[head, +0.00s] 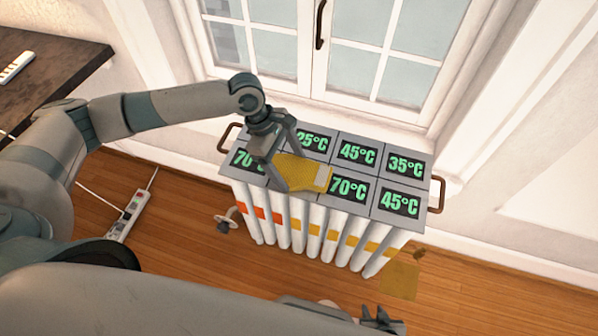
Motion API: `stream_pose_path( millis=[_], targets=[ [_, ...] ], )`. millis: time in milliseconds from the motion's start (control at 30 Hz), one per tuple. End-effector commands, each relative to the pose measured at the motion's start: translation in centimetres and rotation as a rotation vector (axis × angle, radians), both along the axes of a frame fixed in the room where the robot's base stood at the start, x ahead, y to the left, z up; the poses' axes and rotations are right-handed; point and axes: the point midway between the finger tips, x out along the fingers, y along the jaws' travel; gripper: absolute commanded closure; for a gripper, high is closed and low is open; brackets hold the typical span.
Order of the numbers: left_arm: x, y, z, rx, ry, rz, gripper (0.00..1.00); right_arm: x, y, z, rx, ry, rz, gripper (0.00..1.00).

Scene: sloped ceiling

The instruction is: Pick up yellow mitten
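The yellow mitten (304,174) lies on top of a grey-topped unit with green temperature displays, its pale cuff (323,178) toward the right. It covers part of the panels under it. My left gripper (290,170) is right over the mitten's left end, fingers spread wide, one on the far side and one on the near side. Whether the fingers touch the mitten is unclear. My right gripper (382,320) shows only in part at the bottom edge, away from the mitten, and its opening is hard to make out.
The radiator-like unit (405,168) has brown side handles and stands below a window (345,45). A dark table (40,65) with a white remote (17,66) is at upper left. A power strip (129,215) and a yellow square (400,281) lie on the wooden floor.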

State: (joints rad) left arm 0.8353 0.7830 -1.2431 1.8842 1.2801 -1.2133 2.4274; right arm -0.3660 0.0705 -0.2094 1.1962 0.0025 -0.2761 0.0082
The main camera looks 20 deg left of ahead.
Motion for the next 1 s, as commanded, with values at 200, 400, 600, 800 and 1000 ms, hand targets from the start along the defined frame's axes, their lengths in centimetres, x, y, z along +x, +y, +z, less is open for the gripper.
stream_pose_path(
  millis=[200,400,600,800,1000],
  targets=[
    [0.0,0.0,0.0,0.000,0.000,0.000,0.48,0.0,0.0,0.0,0.001,0.000,-0.001,0.69],
    [0.0,0.0,0.5,0.000,-0.001,0.000,0.48,0.0,0.0,0.0,0.000,0.000,-0.001,0.69],
    [0.1,0.0,2.6,0.000,-0.003,-0.001,0.48,0.0,-0.1,-0.1,-0.002,0.008,-0.001,0.69],
    [-0.8,-2.0,5.3,-0.004,-0.002,-0.006,0.48,0.1,-0.1,-0.1,-0.002,0.010,-0.003,0.69],
    [-2.3,-5.6,7.6,-0.004,-0.002,-0.006,0.48,0.3,-0.2,0.0,-0.003,0.010,-0.005,0.69]
  ],
)
